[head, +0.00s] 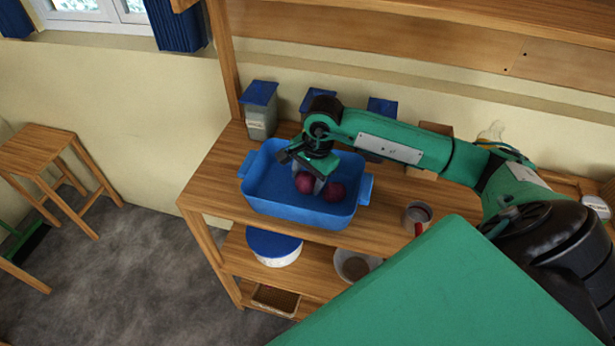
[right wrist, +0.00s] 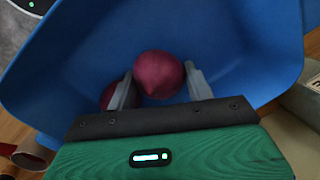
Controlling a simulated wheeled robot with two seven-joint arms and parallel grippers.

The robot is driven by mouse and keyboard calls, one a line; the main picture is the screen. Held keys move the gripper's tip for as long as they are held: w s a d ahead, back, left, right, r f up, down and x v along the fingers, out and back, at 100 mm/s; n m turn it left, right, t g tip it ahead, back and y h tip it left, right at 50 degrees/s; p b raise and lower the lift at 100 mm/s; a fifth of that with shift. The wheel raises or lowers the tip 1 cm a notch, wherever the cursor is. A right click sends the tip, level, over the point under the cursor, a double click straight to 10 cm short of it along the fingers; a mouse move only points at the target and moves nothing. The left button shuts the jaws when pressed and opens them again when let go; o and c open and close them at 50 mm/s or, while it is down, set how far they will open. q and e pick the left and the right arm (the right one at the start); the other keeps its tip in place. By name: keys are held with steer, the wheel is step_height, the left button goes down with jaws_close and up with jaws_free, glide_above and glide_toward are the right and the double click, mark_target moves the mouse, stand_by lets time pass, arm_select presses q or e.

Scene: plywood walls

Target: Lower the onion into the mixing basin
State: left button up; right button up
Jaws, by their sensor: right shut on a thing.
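The mixing basin (head: 262,203) is a blue rectangular tub with side handles on the wooden counter. It fills much of the right wrist view (right wrist: 230,40). My right gripper (head: 305,181) reaches down into the basin. It is shut on a dark red onion (right wrist: 158,74), held between its two grey fingers (right wrist: 160,84). That onion also shows in the head view (head: 304,183). A second dark red onion (head: 334,191) lies in the basin just right of the held one; it is partly hidden behind a finger in the right wrist view (right wrist: 107,96). I cannot tell whether the held onion touches the basin floor.
Blue-lidded canisters stand behind the basin, one at its back left (head: 260,110). A cup (head: 416,214) stands to the right on the counter. A blue-lidded tub (head: 273,247) and a bowl (head: 355,264) sit on the shelf below. The basin's left part is empty.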

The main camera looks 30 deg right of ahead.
steer(key=shift+f+b, duration=0.5)
steer(key=shift+f, duration=0.05)
stand_by(0.6)
steer(key=o, duration=1.1)
steer(key=shift+r, duration=0.1)
step_height(320, 180, up, 13)
steer(key=s+d+b, duration=0.1)
steer(key=b, duration=0.1)
steer(key=shift+s+d+r+b, duration=0.2)
steer(key=shift+s+d+b, duration=0.1)
steer(key=shift+d+b, duration=0.1)
